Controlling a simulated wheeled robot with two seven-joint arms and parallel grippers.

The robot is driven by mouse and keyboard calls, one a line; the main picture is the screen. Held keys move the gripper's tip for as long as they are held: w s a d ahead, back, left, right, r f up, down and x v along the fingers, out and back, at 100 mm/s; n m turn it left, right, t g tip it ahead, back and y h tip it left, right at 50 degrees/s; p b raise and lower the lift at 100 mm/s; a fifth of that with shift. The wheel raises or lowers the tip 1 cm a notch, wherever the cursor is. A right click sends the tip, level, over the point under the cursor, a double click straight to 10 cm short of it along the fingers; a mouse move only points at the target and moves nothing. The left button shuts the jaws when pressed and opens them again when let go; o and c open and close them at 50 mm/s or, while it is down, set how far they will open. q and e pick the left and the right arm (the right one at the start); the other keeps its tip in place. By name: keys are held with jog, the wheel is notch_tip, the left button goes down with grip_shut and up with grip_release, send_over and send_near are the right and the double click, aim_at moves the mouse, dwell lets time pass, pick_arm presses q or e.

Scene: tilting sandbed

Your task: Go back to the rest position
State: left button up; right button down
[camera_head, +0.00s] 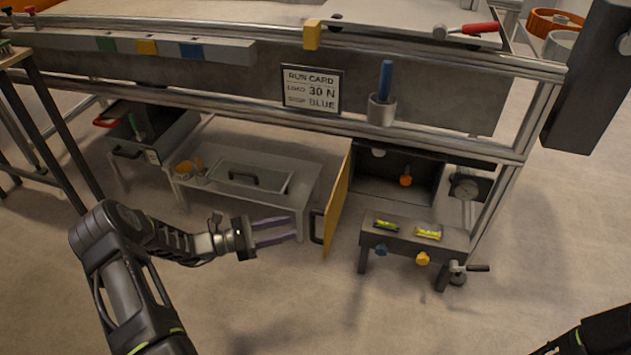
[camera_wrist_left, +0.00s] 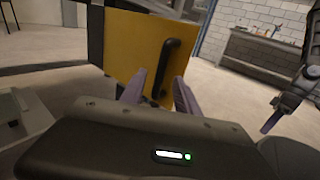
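My left gripper (camera_head: 277,231) is open and empty, with its two purple fingers apart. It is left of the open yellow door (camera_head: 338,200) of the dark cabinet, with a gap to the door's dark handle (camera_head: 317,226). In the left wrist view the fingers (camera_wrist_left: 157,93) are spread, and the yellow door (camera_wrist_left: 125,45) with its handle (camera_wrist_left: 172,68) stands beyond them. My right arm shows only at the lower right of the head view. My right gripper (camera_wrist_left: 272,120) shows at the right of the left wrist view, where its opening is unclear.
A low white table (camera_head: 305,172) with a lidded box stands behind the left gripper. A small grey bench (camera_head: 405,237) with two levels and knobs is right of the door. The sandbed frame (camera_head: 440,138) spans above, carrying a run card (camera_head: 311,89). Floor in front is clear.

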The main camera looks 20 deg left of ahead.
pick_arm(q)
jog(key=s+d+f+m+g+y, duration=0.2)
jog(key=s+f+g+y, duration=0.15)
jog(key=f, duration=0.75)
jog(key=s+d+f+m+g+y, duration=0.3)
jog(key=s+d+f+m+g, duration=0.15)
jog(key=s+d+m, duration=0.3)
jog(key=s+d+f+m+g+y, duration=0.3)
jog(key=s+d+f+m, duration=0.35)
jog(key=s, duration=0.25)
jog(key=s+d+r+m, duration=0.4)
jog(key=d+r+m, duration=0.2)
jog(key=d+m, duration=0.3)
notch_tip(320, 180, up, 26)
jog(key=s+d+p, duration=0.1)
jog(key=d+p, duration=0.1)
jog(key=p, duration=2.4)
jog(key=shift+d+r+n, duration=0.15)
jog(key=shift+r+n, duration=0.05)
jog(key=shift+n, duration=0.1)
